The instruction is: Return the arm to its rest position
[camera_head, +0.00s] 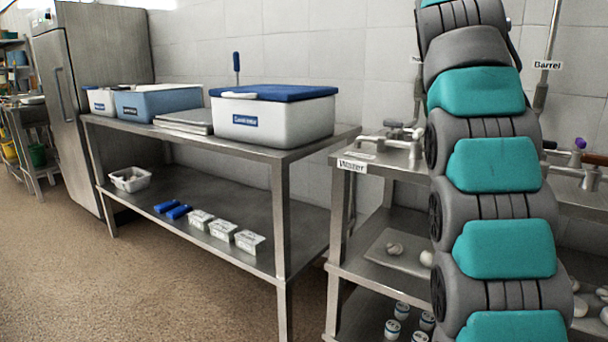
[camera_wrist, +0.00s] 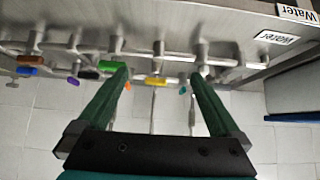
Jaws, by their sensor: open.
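My gripper (camera_wrist: 158,78) shows in the wrist view, its two green fingers spread apart with nothing between them. Beyond the fingertips are the taps and coloured handles of a steel counter, and the view looks upside down. The fingers appear apart from the taps, though the distance is hard to judge. In the head view my teal and grey arm stands upright at the right, in front of the steel tap counter (camera_head: 352,174). The gripper end is outside that view.
A steel table (camera_head: 285,156) holds a white box with a blue lid (camera_head: 265,122) and a blue bin (camera_head: 160,103). Its lower shelf holds a white basket (camera_head: 130,180) and several small white containers (camera_head: 222,229). A steel cabinet (camera_head: 85,95) stands left. Foreground floor is clear.

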